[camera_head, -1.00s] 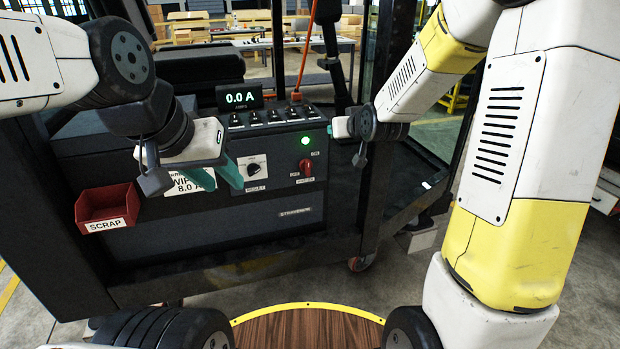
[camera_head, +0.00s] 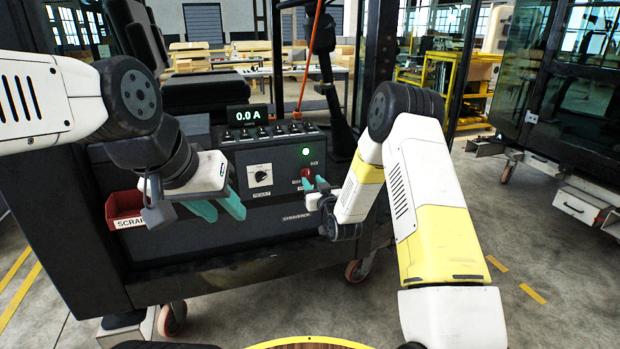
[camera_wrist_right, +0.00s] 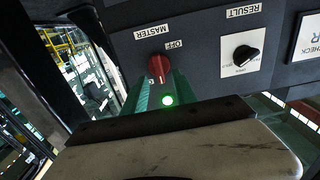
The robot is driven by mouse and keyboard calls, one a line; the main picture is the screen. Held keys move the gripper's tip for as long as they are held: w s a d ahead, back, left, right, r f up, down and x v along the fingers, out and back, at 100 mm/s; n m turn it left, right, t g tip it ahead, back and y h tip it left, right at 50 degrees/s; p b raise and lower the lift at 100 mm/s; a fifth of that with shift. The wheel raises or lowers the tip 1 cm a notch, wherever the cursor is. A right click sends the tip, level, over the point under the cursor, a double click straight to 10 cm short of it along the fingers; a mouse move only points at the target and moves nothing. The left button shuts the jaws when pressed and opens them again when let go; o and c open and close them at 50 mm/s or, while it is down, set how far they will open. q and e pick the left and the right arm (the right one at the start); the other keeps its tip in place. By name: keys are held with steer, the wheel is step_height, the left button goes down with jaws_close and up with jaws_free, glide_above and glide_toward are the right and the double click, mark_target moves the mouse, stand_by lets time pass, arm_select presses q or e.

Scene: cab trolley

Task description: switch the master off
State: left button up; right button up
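The red master knob (camera_head: 306,173) is on the dark panel's right side, below a lit green lamp (camera_head: 306,151). It also shows in the right wrist view (camera_wrist_right: 158,68), beside the inverted OFF and MASTER labels. My right gripper (camera_head: 315,184) is in front of it. In the right wrist view, its teal fingers (camera_wrist_right: 160,85) are spread either side of the knob, with no clear grip; I cannot tell whether they touch it. The knob's exact pointing is unclear. My left gripper (camera_head: 217,208) is open and empty, in front of the panel's left part.
A black selector knob (camera_head: 260,175) is left of the red one. A display (camera_head: 247,115) reads 0.0 A above a row of switches. A red scrap bin (camera_head: 124,207) hangs at the left, near my left arm. Open floor lies at right.

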mark_target(309, 176)
steer(key=shift+x, duration=1.7)
steer(key=shift+c, duration=0.4)
jaws_close()
